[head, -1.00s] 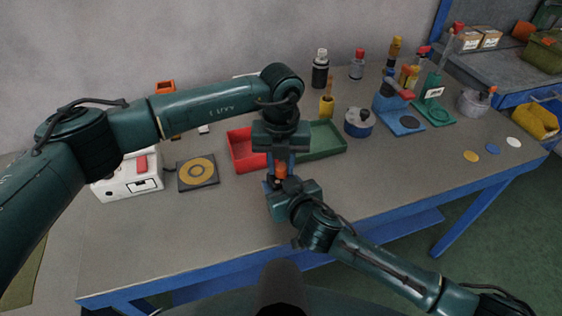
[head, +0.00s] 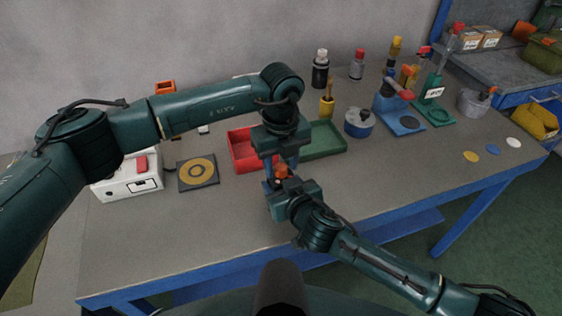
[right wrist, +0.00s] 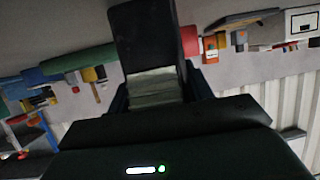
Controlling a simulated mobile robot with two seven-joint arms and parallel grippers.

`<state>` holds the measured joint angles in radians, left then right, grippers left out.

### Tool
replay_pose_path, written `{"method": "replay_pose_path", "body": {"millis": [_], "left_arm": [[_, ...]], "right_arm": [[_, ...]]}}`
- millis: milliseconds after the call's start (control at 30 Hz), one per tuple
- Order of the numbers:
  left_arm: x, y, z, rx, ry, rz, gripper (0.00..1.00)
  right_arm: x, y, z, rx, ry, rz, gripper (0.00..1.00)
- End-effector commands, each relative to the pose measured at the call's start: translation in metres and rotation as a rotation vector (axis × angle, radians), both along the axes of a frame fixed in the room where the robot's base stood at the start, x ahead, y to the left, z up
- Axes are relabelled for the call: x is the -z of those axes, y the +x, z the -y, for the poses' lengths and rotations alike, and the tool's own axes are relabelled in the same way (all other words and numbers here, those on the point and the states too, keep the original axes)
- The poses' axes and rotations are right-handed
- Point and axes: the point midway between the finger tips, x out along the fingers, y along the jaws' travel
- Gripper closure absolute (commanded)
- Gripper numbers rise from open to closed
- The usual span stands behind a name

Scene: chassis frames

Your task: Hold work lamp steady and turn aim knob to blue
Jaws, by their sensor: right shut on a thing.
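The work lamp (head: 267,186) is mostly hidden between my two grippers near the front of the bench; a little blue and an orange part (head: 281,172) show. My right gripper (head: 276,184) is shut on it from the front right. My left gripper (head: 282,166) points down from above, its fingers close around the orange part. Whether its fingers press on that part is hidden. The aim knob and its blue mark cannot be made out. In the right wrist view, dark jaws fill the middle with a pale ribbed patch between them.
Behind the grippers lie a red tray (head: 236,150) and a green tray (head: 334,146). A white box (head: 130,187) and a dark pad with a yellow ring (head: 198,173) are left. Bottles and tools stand at the back right.

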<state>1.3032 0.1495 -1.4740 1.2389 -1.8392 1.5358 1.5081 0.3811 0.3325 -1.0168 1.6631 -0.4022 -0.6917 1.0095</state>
Motion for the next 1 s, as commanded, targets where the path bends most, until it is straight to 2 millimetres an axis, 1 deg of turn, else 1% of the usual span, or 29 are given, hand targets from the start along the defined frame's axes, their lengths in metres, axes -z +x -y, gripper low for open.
{"method": "replay_pose_path", "body": {"millis": [33,67,300,367,433,567,800,900,1000], "left_arm": [[0.000,0.000,0.000,0.000,0.000,0.000,0.54],[0.000,0.000,0.000,0.001,0.000,0.000,0.52],[0.000,0.000,0.000,0.001,0.000,0.000,0.52],[-0.003,0.000,0.000,0.002,0.000,0.000,0.52],[-0.010,0.000,0.000,0.002,0.000,0.001,0.52],[-0.034,0.001,0.000,0.001,-0.001,0.004,0.52],[-0.085,0.001,0.000,0.001,-0.001,0.004,0.52],[-0.102,0.000,0.000,0.001,-0.001,0.004,0.52],[-0.113,0.000,0.000,0.001,0.000,0.001,0.52]], "right_arm": [[0.001,0.000,0.000,0.001,-0.001,-0.001,0.81],[0.001,0.000,0.000,0.001,-0.002,0.000,0.81],[0.001,0.000,0.000,0.001,-0.002,0.000,0.81],[0.001,0.000,0.000,0.001,-0.002,0.000,0.81],[0.001,0.000,0.000,0.001,-0.002,0.000,0.81],[0.001,0.000,0.000,0.001,-0.002,0.000,0.81],[0.001,0.000,0.000,0.001,-0.002,0.000,0.81],[0.001,0.000,0.000,0.001,-0.002,-0.001,0.81],[0.001,0.000,0.000,0.001,-0.002,0.000,0.81]]}}
